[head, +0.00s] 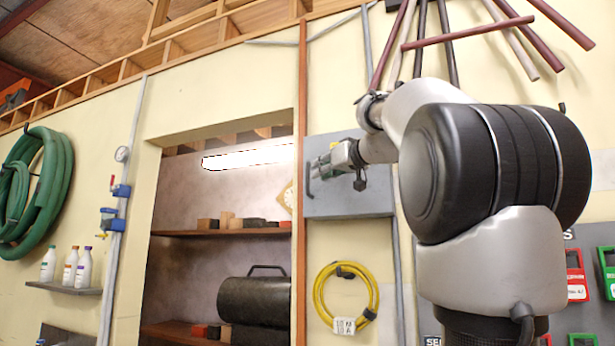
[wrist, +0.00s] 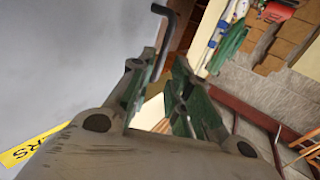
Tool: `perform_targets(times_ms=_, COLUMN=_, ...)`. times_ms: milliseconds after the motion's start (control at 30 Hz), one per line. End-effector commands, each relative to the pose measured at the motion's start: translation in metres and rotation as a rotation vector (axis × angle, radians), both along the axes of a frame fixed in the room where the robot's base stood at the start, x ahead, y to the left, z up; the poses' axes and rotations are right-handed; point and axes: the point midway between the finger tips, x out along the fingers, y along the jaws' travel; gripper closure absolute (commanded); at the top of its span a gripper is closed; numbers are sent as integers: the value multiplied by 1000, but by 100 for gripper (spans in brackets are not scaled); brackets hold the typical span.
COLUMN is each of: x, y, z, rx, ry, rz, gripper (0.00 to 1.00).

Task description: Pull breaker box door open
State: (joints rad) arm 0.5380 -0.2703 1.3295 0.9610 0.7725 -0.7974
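The grey breaker box door (head: 350,204) is on the cream wall, right of the brown post. It looks closed; my gripper and forearm cover part of it. Its black bar handle (head: 308,181) is near the door's left edge. In the wrist view the handle (wrist: 167,42) stands out from the grey door face (wrist: 70,50). My gripper (head: 322,165) is at the handle, with green finger parts. In the wrist view the fingers (wrist: 165,66) are apart, with the handle's bar reaching between their tips, closer to the left finger. Whether it touches is unclear.
A yellow coiled cable (head: 318,298) hangs below the box. Left of the brown post (head: 302,130) is a recess with shelves (head: 225,233) and a dark tank (head: 255,305). Several pipes (head: 468,33) hang above. Red and green boxes (head: 577,275) are at right.

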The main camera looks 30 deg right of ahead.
Motion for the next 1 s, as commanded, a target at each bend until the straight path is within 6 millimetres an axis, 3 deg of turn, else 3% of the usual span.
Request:
perform_targets(times_ms=300, x=53, y=6, z=-1, rx=1, ry=1, rz=5, gripper=81)
perform_targets(times_ms=433, x=66, y=6, z=-1, rx=2, ry=0, rz=3, gripper=81)
perform_targets(times_ms=767, x=70, y=6, z=-1, rx=1, ry=1, rz=1, gripper=81)
perform_targets(times_ms=867, x=70, y=6, z=-1, rx=1, ry=1, rz=2, gripper=97)
perform_targets(times_ms=1000, x=70, y=6, z=-1, rx=1, ry=1, rz=2, gripper=100)
